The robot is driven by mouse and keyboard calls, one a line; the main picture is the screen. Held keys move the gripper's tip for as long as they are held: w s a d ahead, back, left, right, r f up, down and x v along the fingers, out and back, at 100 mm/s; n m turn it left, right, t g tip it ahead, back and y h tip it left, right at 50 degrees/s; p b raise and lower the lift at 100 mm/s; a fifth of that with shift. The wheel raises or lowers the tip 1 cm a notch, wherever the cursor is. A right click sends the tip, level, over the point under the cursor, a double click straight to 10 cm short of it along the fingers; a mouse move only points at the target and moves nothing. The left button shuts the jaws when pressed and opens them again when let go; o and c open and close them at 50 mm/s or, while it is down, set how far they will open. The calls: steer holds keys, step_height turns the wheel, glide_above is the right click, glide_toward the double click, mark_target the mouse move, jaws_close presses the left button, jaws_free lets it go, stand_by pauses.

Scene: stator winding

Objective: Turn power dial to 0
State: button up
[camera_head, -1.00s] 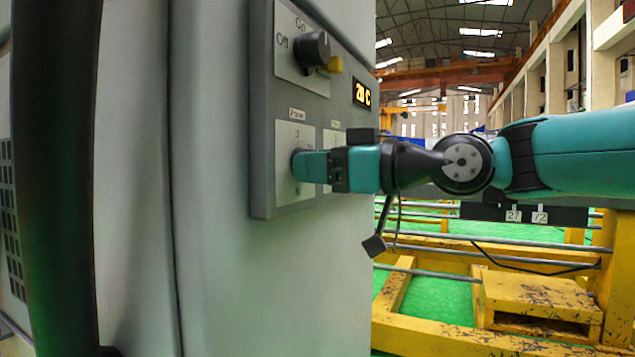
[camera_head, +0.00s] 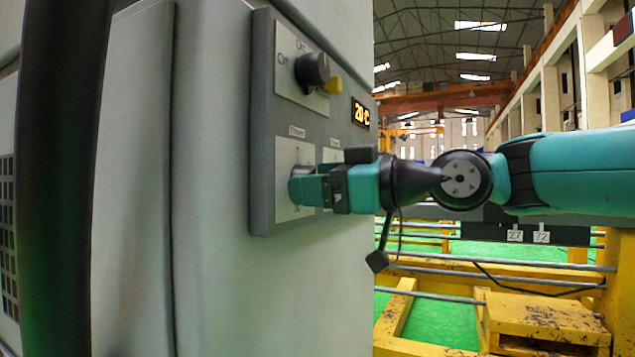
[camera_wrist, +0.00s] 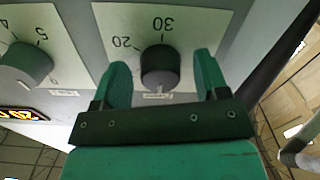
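In the wrist view, a dark round dial (camera_wrist: 160,67) sits on a white plate printed with 20 and 30, seen upside down. My gripper (camera_wrist: 162,62) is open, with one green finger on each side of this dial and a visible gap at both sides. A second dial (camera_wrist: 27,62), on a plate with 4 and 5, is at the left. In the head view, my gripper (camera_head: 297,188) is at the lower left plate (camera_head: 283,154) of the grey control panel and hides the dial there. I cannot read which dial is labelled power.
Above is a black Off/On switch (camera_head: 312,69) with a yellow part (camera_head: 332,86) beside it. A lit display (camera_head: 361,114) reads about 20 C. The panel is on a large pale cabinet (camera_head: 215,250). Yellow framing (camera_head: 540,315) stands at the lower right.

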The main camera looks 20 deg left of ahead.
steer(key=shift+d, duration=0.1)
stand_by(0.3)
steer(key=s+d, duration=0.1)
steer(key=d, duration=1.6)
steer(key=shift+s+p, duration=0.15)
steer(key=shift+p, duration=0.3)
steer(key=shift+d, duration=0.1)
steer(key=s+d+f+m+g+h, duration=0.1)
steer(key=s+d+f+m+h, duration=0.4)
steer(key=f, duration=0.4)
steer(key=s+d+f+m+h, duration=0.3)
steer(key=s+d+f+h, duration=0.15)
steer(key=s+f, duration=0.35)
steer(key=s+d+f+m+g+h, duration=0.1)
steer(key=s+d+f+m+h, duration=0.4)
steer(key=f, duration=0.4)
step_height(320, 180, up, 37)
steer(key=s+p, duration=0.1)
steer(key=p, duration=3.6)
steer(key=shift+d+r+y, duration=0.15)
steer(key=shift+d+y, duration=0.2)
